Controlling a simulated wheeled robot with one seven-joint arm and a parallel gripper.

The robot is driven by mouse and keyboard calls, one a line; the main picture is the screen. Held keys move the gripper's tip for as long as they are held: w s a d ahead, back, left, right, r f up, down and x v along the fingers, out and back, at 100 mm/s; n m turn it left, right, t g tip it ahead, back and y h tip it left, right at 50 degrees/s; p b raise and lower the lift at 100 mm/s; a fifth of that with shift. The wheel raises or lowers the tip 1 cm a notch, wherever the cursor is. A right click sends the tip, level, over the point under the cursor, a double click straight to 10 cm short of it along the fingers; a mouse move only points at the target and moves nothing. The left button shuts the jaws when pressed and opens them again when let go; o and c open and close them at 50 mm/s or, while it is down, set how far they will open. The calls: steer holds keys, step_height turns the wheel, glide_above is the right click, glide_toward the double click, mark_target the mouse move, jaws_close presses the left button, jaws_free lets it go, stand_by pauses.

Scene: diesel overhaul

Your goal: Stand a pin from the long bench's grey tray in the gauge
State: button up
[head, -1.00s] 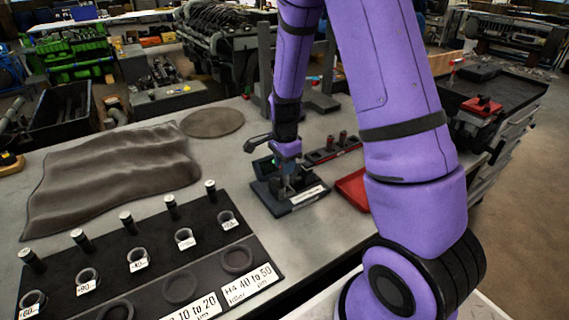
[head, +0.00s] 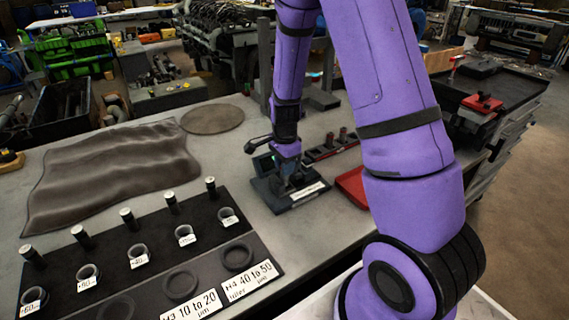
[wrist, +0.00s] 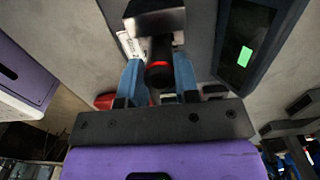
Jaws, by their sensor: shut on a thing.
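The gauge (head: 296,198) stands on the bench in the head view, a dark base with a white label on its front edge. My gripper (head: 288,182) is right over it. In the wrist view, the gauge's dark screen (wrist: 247,45) shows a green patch. My gripper (wrist: 158,85) is shut on a dark pin (wrist: 158,68) with a red rim, seen nearly end-on between the blue fingers. A dark block (wrist: 154,20) lies just beyond the pin; I cannot tell whether they touch. The pin's far end is hidden. I cannot make out a grey tray.
A dark board (head: 150,232) with several upright pins, rings and label cards fills the front left. A dark rack with short cylinders (head: 330,148) stands behind the gauge, and a red tray (head: 352,186) lies to its right. A crumpled grey cloth (head: 115,175) covers the left.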

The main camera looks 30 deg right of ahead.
steer(key=shift+f, duration=0.85)
stand_by(0.3)
steer(key=o, duration=1.4)
steer(key=shift+r, duration=4)
steer(key=shift+r, duration=0.1)
